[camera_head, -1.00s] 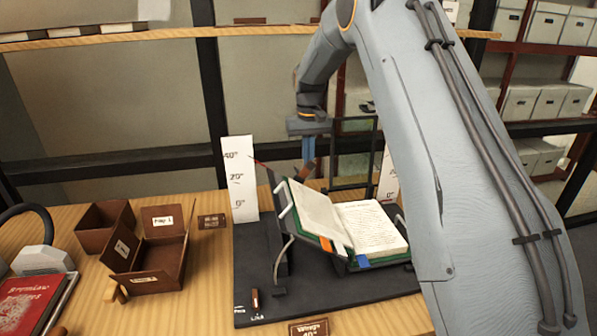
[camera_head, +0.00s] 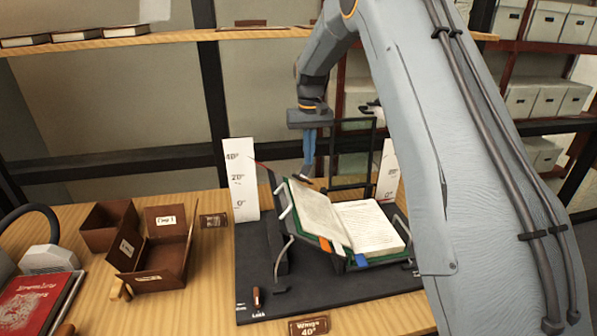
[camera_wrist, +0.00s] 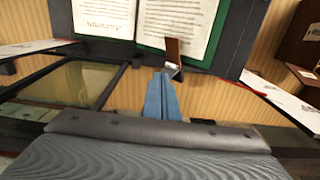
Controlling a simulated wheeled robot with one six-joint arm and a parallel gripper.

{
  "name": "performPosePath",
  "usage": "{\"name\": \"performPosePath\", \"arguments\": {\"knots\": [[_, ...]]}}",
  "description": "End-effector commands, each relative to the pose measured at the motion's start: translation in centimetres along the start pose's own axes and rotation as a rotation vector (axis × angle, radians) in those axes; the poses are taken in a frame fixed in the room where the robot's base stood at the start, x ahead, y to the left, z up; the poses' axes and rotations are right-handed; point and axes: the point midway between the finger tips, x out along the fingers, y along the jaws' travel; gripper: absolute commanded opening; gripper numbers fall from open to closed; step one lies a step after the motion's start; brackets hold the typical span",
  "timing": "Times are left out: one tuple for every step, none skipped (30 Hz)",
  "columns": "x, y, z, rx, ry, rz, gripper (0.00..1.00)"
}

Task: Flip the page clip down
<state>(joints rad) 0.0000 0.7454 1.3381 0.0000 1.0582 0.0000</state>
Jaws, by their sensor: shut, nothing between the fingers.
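An open book (camera_head: 368,228) with a green cover rests on a dark cradle (camera_head: 318,296). A small brown clip (camera_head: 304,180) is at the book's far edge, near the top of the left page. In the wrist view the brown clip (camera_wrist: 173,50) lies over the green cover margin, with a grey end at its base. My gripper (camera_head: 307,174) points down with its blue fingers shut. Its fingertips, also in the wrist view (camera_wrist: 164,78), are at the clip's base. I cannot tell whether they touch it.
White scale cards stand left (camera_head: 241,180) and right (camera_head: 388,172) of the cradle. A dark upright frame (camera_head: 375,150) stands behind the book. Open brown boxes (camera_head: 160,255) and a red book (camera_head: 32,303) are at the left. A brown lock lever (camera_head: 256,298) is at the cradle's front left.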

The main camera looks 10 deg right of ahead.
Motion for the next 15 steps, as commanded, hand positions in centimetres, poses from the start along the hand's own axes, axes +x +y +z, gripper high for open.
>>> {"name": "performPosePath", "arguments": {"knots": [[-0.7, 0.0, -0.2, 0.000, 0.002, 0.000, 0.00], [-1.0, 0.0, -0.3, 0.000, 0.002, 0.000, 0.00], [-1.4, 0.0, -0.4, 0.000, 0.001, 0.000, 0.00], [-1.7, 0.0, -0.5, 0.000, 0.001, 0.000, 0.00], [-2.0, 0.0, -0.6, 0.000, 0.002, 0.000, 0.00], [-2.5, 0.0, -0.7, 0.000, 0.002, 0.000, 0.00], [-2.8, 0.0, -0.8, 0.000, 0.001, 0.000, 0.00], [-3.0, 0.0, -0.9, 0.000, 0.001, 0.000, 0.00], [-3.5, 0.0, -1.0, 0.000, 0.002, 0.000, 0.00], [-3.8, 0.0, -1.1, 0.000, 0.002, 0.000, 0.00], [-4.1, 0.0, -1.2, 0.000, 0.002, 0.000, 0.00], [-4.5, 0.0, -1.3, 0.000, 0.001, 0.000, 0.00], [-4.8, 0.0, -1.4, 0.000, 0.001, 0.000, 0.00], [-5.2, 0.0, -1.5, 0.000, 0.002, 0.000, 0.00], [-5.5, 0.0, -1.6, 0.000, 0.002, 0.000, 0.00]]}}
